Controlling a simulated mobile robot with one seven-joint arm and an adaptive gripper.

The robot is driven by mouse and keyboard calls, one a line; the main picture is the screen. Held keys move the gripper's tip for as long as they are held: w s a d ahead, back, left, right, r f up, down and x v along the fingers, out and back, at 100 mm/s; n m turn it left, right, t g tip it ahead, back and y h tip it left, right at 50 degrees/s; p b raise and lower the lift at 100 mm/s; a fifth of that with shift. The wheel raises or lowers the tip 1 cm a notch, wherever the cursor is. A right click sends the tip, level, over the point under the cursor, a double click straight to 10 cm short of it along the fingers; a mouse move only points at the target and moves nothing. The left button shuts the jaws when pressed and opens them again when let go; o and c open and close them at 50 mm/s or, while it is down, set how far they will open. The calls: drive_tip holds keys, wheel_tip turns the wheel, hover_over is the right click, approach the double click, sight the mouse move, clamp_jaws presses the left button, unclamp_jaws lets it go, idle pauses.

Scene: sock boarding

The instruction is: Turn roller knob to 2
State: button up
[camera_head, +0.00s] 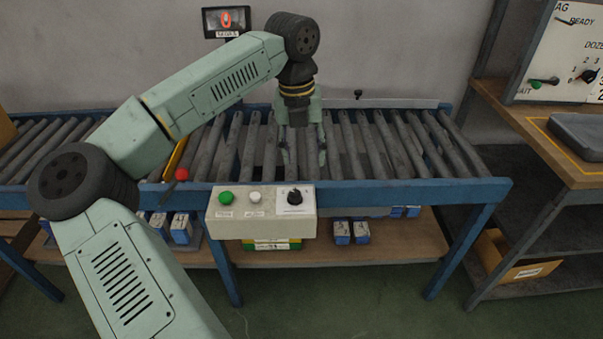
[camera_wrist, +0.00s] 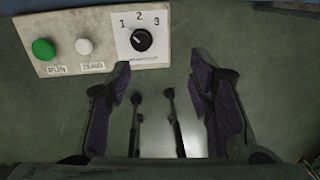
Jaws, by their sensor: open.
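The roller knob (camera_head: 294,196) is a black dial at the right end of a pale control box (camera_head: 260,228) on the conveyor's front. In the wrist view the knob (camera_wrist: 142,39) sits under the numbers 1, 2 and 3. Its white mark seems to lean up and left, toward 1, but it is small. My gripper (camera_head: 303,160) hangs fingers-down over the rollers in the head view, just behind the knob in the picture. In the wrist view my gripper (camera_wrist: 162,75) has its fingers spread and empty, below the knob and apart from it.
A green RUN button (camera_wrist: 44,49) and a white ZERO button (camera_wrist: 84,46) sit left of the knob. A red-tipped lever (camera_head: 182,174) stands left of the box. A small screen (camera_head: 227,21) shows a red 0. A wooden bench (camera_head: 540,140) stands at the right.

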sight(295, 193)
drive_tip(key=shift+n+y, duration=0.3)
drive_tip(key=shift+y, duration=0.2)
drive_tip(key=f, duration=0.3)
drive_tip(key=a+f+p, duration=0.1)
drive_tip(key=f, duration=0.3)
drive_tip(key=a+f+p, duration=0.1)
drive_tip(key=f, duration=0.3)
drive_tip(key=shift+w+f, duration=0.1)
drive_tip(key=shift+c, duration=0.2)
clamp_jaws()
